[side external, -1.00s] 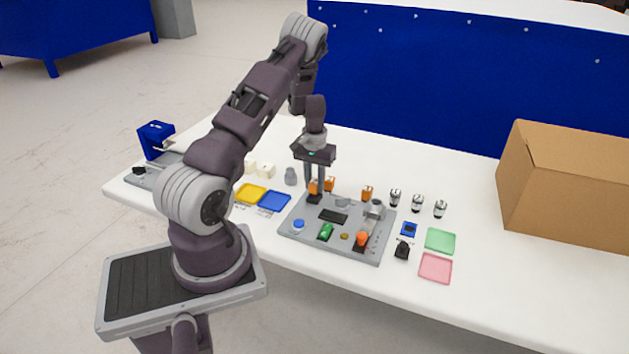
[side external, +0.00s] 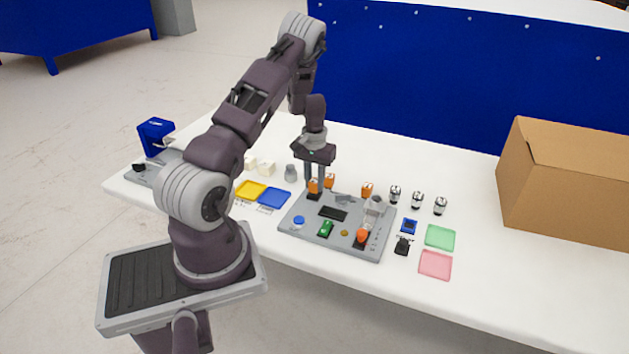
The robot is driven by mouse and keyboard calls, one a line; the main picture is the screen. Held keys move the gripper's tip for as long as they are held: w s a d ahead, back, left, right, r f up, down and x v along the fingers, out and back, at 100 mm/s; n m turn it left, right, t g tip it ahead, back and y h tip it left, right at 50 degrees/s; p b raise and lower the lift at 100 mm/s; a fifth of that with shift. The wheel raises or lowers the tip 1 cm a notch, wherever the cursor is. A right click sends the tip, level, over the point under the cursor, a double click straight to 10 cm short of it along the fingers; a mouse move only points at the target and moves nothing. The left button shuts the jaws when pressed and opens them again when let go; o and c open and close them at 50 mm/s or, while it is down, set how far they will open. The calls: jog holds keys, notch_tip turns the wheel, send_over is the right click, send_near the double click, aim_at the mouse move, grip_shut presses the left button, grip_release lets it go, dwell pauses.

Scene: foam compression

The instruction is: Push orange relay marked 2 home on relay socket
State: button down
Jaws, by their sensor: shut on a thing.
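An orange relay (side external: 313,187) stands on a black relay socket (side external: 314,197) at the back left corner of the grey board (side external: 290,226). My gripper (side external: 314,184) points straight down over that corner, its fingers shut on this relay. The relay looks upright. Its number is too small to read, and I cannot tell whether a gap is left between relay and socket. Another orange relay (side external: 330,180) stands just behind and right of the fingers, and one more (side external: 367,190) stands behind the board.
The board also carries an orange part on a black base (side external: 362,237), a green part (side external: 326,229) and a blue button (side external: 298,220). Several small cylinders (side external: 417,200) stand right of it. Yellow (side external: 251,190) and blue (side external: 274,198) trays lie left. A cardboard box (side external: 570,180) stands far right.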

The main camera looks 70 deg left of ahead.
jog(key=shift+f, duration=0.45)
jog(key=c, duration=1.1)
grip_release()
jog(key=shift+r, duration=0.1)
